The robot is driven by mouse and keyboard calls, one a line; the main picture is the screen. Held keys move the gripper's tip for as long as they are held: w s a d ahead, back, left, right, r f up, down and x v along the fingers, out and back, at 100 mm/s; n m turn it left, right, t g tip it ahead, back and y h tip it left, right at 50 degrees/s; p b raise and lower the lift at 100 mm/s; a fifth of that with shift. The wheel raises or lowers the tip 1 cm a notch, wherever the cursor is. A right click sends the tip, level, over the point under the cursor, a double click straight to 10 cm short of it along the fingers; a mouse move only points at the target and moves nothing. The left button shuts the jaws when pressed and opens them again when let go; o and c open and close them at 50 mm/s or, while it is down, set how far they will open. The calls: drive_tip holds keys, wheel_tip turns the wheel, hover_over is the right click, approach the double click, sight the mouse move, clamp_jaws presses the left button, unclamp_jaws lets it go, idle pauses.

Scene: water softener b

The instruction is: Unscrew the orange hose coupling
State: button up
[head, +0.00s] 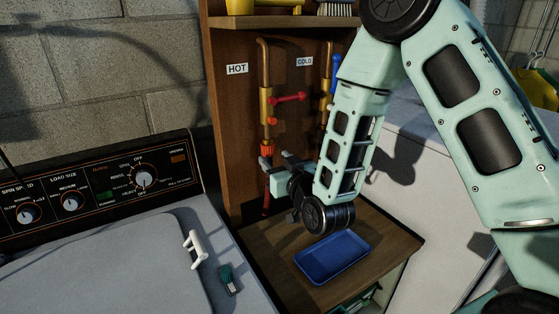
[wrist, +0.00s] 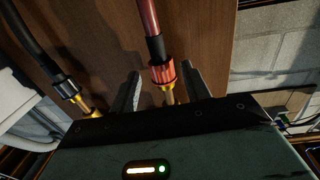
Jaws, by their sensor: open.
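The orange hose coupling (head: 267,152) sits at the lower end of the brass hot pipe, under the HOT label. It also shows in the wrist view (wrist: 162,73), ribbed, with a red hose running from it through a black sleeve and a brass fitting on its other side. My gripper (head: 272,162) is at the coupling's height in the head view. In the wrist view my gripper (wrist: 160,90) is open, with one dark finger on each side of the coupling. The right finger looks very close to it, and a gap shows on the left. I cannot tell whether either finger touches.
A red valve handle (head: 290,98) sticks out above the coupling. The cold pipe (head: 327,85) is to the right, partly behind my arm. A blue tray (head: 332,257) lies on the wooden shelf below. The washer (head: 110,265) stands at left.

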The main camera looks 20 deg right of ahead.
sight(272, 154)
drive_tip(key=n+y, duration=0.1)
drive_tip(key=d+n+y, duration=0.1)
drive_tip(key=y, duration=0.1)
drive_tip(key=shift+w+g, duration=0.15)
drive_tip(key=shift+g, duration=0.15)
drive_tip(key=shift+a, duration=0.15)
drive_tip(key=shift+b+x, duration=0.45)
drive_tip(key=shift+x, duration=1)
drive_tip(key=shift+r, duration=0.15)
